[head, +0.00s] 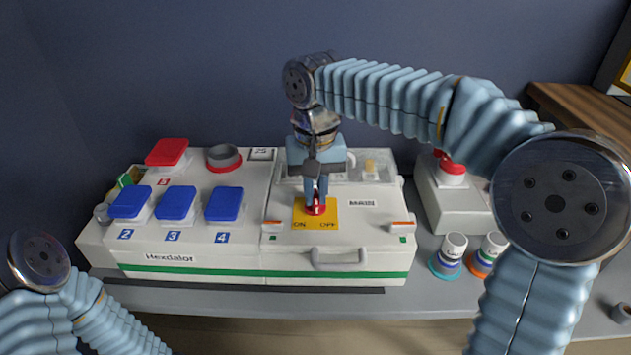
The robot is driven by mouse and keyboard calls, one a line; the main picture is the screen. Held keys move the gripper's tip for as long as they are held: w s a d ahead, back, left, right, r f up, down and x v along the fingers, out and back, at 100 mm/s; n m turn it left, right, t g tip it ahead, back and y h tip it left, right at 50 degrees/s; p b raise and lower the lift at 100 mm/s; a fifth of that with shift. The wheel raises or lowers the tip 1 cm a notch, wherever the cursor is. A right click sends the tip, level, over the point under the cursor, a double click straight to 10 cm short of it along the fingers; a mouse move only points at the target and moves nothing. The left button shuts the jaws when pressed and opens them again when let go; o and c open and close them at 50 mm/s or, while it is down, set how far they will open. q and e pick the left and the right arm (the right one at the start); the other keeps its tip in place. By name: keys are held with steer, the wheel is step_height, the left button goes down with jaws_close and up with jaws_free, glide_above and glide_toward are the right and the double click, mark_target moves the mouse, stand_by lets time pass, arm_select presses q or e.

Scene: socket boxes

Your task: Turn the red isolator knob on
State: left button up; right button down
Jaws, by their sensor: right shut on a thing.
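The red isolator knob (320,209) sits on a yellow plate (301,214) marked ON at left and OFF at right. The plate is on the right half of a white socket box (200,257), beside a MAIN label (362,203). My right gripper (317,200) points down from above and is shut on the knob. The fingers hide much of the knob, so I cannot tell exactly which way it points. My left arm (60,290) shows at the lower left, but its gripper is out of view.
Blue socket lids (177,203) numbered 2 to 4 and a red lid (167,151) are on the box's left half. A grey box with a red button (452,170) stands at right. Two small containers (452,252) stand in front of it. A handle (340,257) juts from the front.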

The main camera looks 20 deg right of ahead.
mark_target(315, 196)
steer(key=m+p, duration=0.2)
steer(key=m, duration=0.3)
steer(key=shift+r+m, duration=0.1)
steer(key=shift+m, duration=0.2)
steer(key=m+p, duration=0.1)
steer(key=m, duration=0.3)
steer(key=shift+m+p, duration=0.35)
steer(key=shift+m, duration=0.05)
steer(key=c, duration=1.1)
jaws_free()
steer(key=shift+c, duration=0.2)
step_height(315, 196, up, 14)
steer(key=p, duration=0.2)
steer(key=shift+f, duration=0.2)
